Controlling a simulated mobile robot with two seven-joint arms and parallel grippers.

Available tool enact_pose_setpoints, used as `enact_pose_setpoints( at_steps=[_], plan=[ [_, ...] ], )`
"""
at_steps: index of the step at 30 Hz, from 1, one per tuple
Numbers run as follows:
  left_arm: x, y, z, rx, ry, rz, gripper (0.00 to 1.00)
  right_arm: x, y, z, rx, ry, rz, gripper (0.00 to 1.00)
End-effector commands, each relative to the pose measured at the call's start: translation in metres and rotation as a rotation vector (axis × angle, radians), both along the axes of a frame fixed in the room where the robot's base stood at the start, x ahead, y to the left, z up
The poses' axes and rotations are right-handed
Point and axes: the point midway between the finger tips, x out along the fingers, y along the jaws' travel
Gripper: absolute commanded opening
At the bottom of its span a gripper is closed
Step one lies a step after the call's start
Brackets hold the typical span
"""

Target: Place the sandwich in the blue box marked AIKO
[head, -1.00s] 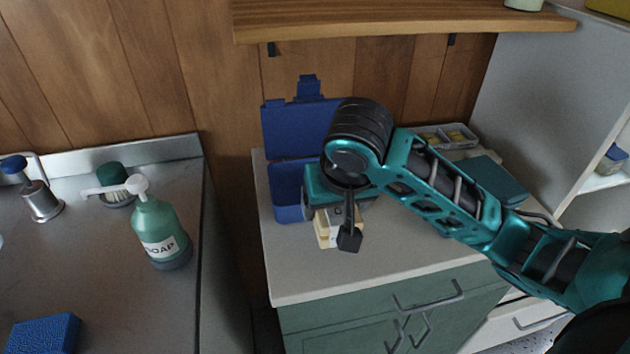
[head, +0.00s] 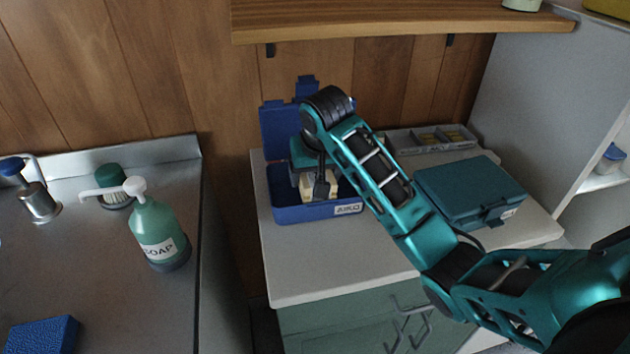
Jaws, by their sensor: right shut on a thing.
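The blue box (head: 290,213) stands open on the counter against the wood wall, its lid (head: 277,131) raised at the back. A white label on its front reads AIKO. My right gripper (head: 318,190) is over the box opening, pointing down, shut on the pale sandwich (head: 309,186). The sandwich is at the box opening, partly hidden by the fingers; I cannot tell whether it touches the box floor. My right arm hides the box's right end. My left gripper is not in view.
A closed teal box (head: 468,188) and a grey divided tray (head: 430,137) are on the counter (head: 330,260) to the right. A wooden shelf (head: 400,20) hangs above. At left, a soap bottle (head: 155,220) stands by the sink. The counter front is clear.

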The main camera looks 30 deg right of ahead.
Motion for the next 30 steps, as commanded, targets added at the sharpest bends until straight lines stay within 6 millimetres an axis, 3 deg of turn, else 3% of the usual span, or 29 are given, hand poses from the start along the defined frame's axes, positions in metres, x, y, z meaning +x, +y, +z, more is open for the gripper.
enact_pose_setpoints(
  at_steps=[3,6,18,19,25,30],
  plan=[
    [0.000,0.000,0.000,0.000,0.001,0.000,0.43,-0.001,0.000,-0.019,-0.002,0.004,-0.001,0.42],
    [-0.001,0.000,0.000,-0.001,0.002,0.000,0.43,0.003,-0.001,-0.025,-0.001,0.000,-0.002,0.42],
    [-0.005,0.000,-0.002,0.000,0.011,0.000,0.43,0.003,-0.001,-0.030,-0.001,0.001,0.000,0.42],
    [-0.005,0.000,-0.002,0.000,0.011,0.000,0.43,0.003,-0.001,-0.030,-0.001,0.001,0.000,0.80],
    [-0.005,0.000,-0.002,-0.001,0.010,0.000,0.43,0.003,-0.001,-0.029,0.000,0.001,0.000,0.99],
    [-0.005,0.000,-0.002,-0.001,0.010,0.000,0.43,0.004,-0.001,-0.029,0.000,0.001,0.000,1.00]
  ],
)
